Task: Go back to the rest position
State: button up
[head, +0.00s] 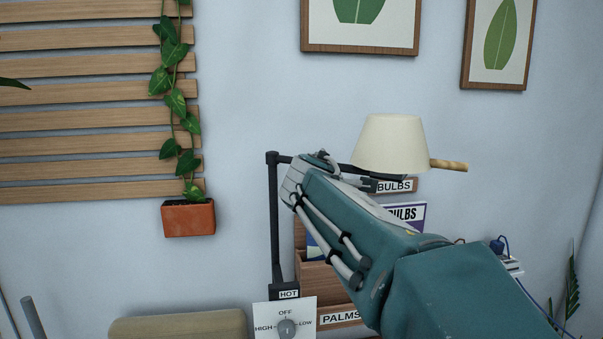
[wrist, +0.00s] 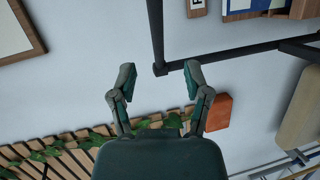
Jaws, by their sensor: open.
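My gripper (wrist: 160,76) is open in the wrist view, with its two grey-green fingers spread apart and nothing between them. My teal arm reaches up and left across the head view. The fingers cannot be made out clearly there.
A dial box (head: 286,325) marked HIGH, OFF and LOW stands below. A wooden rack with BULBS (head: 395,186) and PALMS (head: 339,318) labels is partly hidden behind my arm. A terracotta pot (head: 188,218) with a vine hangs by wall slats (head: 80,110). Framed leaf pictures (head: 500,42) hang above.

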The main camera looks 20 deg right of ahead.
jog(key=s+a+f+m+g+y, duration=0.2)
jog(key=s+a+f, duration=0.3)
jog(key=s+f, duration=0.3)
jog(key=s+a+f+m+g+y, duration=0.3)
jog(key=s+a+f+m, duration=0.2)
jog(key=s+f, duration=0.4)
jog(key=s+a+f+m+g+y, duration=0.3)
jog(key=s+a+f, duration=0.2)
jog(key=s+f, duration=0.4)
jog(key=shift+s+a+f+m, duration=0.2)
jog(key=shift+s+a+m, duration=0.15)
jog(key=shift+s, duration=0.25)
jog(key=shift+o, duration=0.4)
